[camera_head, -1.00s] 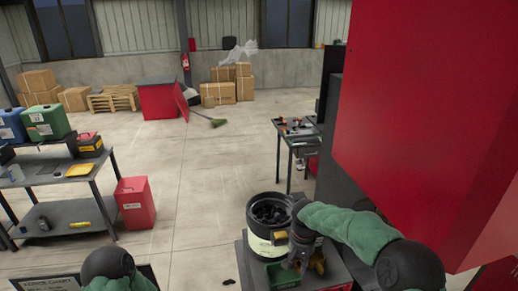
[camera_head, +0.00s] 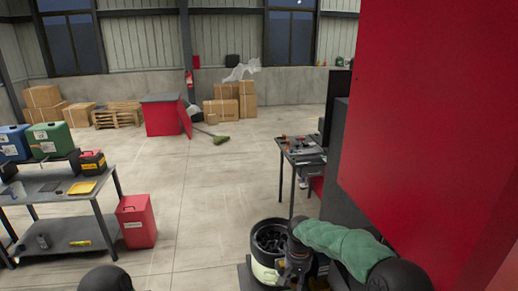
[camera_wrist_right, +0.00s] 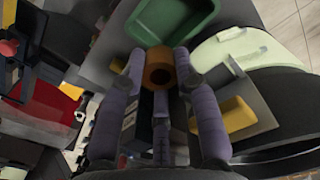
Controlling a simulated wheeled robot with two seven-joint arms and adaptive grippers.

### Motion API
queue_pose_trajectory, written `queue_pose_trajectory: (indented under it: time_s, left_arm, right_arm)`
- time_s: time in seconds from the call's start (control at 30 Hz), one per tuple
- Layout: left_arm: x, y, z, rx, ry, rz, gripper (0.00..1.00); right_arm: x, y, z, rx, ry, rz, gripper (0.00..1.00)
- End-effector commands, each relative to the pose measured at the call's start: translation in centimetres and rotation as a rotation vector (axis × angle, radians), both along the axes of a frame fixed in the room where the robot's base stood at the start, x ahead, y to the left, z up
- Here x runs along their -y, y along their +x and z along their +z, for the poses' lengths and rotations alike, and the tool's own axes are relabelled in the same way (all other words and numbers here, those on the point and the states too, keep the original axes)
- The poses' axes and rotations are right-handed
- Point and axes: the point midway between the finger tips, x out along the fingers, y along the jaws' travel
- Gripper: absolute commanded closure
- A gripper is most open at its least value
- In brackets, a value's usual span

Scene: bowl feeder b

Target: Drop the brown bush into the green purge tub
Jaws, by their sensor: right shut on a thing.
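The brown bush (camera_wrist_right: 159,76), an orange-brown ring with a dark hole, sits between the fingers of my right gripper (camera_wrist_right: 160,62), which is shut on it. The green purge tub (camera_wrist_right: 204,28) shows at the top of the right wrist view, just beyond the bush; its inside looks empty. The bush is apart from or overlapping the tub's near edge; I cannot tell the height between them. In the head view my right gripper (camera_head: 290,272) is low at the bottom, beside the bowl feeder (camera_head: 263,268), and the tub is out of frame. My left gripper is out of view.
A large red panel (camera_head: 430,120) fills the right side. A tool table (camera_head: 300,153) stands behind the feeder.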

Motion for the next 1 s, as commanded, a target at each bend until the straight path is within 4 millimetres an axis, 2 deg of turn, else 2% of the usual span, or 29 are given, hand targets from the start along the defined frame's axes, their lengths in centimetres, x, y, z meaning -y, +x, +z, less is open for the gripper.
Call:
queue_pose_trajectory:
  time_s: [0.03, 0.2, 0.47, 0.5, 0.57, 0.6, 1.0]
  left_arm:
    - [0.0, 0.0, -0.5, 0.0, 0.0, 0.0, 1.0]
    - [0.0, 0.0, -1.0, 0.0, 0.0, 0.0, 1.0]
    - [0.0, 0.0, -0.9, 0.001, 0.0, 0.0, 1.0]
    - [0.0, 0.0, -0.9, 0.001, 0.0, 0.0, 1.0]
    - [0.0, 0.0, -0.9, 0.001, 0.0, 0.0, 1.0]
    - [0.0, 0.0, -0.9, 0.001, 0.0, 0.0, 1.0]
    - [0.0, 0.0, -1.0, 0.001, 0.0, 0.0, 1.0]
  right_arm:
    - [0.0, 0.0, -0.8, 0.0, 0.0, 0.0, 1.0]
    - [0.0, 0.0, -1.8, 0.002, 0.001, 0.0, 1.0]
    - [0.0, 0.0, -1.8, 0.002, 0.001, 0.0, 1.0]
    - [0.0, 0.0, -1.8, 0.002, 0.001, 0.0, 0.63]
    - [0.0, 0.0, -1.8, 0.002, 0.001, 0.0, 0.46]
    - [0.0, 0.0, -1.8, 0.002, 0.001, 0.0, 0.41]
    - [0.0, 0.1, -1.3, 0.003, 0.001, 0.0, 0.41]
